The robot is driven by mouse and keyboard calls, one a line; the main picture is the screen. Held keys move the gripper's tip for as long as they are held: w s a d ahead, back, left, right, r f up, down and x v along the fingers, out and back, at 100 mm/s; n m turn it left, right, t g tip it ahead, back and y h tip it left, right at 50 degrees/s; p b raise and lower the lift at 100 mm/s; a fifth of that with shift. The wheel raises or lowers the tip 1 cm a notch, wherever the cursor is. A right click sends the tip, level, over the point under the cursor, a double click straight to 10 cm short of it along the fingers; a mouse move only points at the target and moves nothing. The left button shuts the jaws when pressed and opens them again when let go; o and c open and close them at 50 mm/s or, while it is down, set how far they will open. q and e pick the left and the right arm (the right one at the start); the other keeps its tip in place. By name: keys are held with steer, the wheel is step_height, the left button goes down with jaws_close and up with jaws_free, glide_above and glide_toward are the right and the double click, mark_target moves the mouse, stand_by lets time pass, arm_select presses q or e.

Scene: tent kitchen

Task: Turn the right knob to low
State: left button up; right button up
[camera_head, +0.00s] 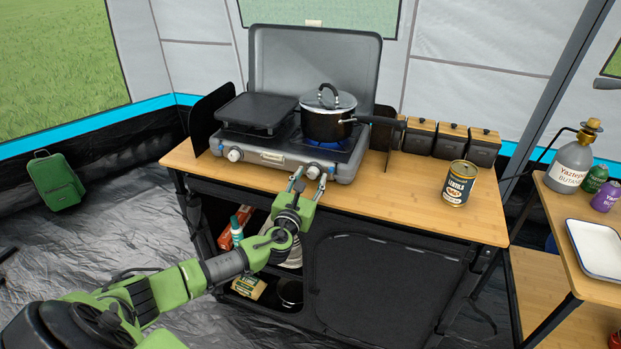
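The camping stove (288,154) stands on the wooden counter with its lid raised. Its right knob (313,172) is on the front face, below the burner with a blue flame. The left knob (234,155) is further left on the same face. My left gripper (310,178) is at the right knob, its fingertips around or against it. The fingers look slightly apart, but the view is too small to tell whether they grip the knob. A black pot (326,124) with a lid sits on the right burner. My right gripper is not in view.
A griddle plate (256,111) covers the left burner. A lentils can (459,183) stands on the counter at right, and several dark canisters (450,142) stand behind it. The pot's handle points right. A side table with a white tray (598,250) is at far right.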

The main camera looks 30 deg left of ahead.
arm_select(q)
steer(key=shift+w+a, duration=0.1)
steer(key=shift+w, duration=0.15)
steer(key=c, duration=1.1)
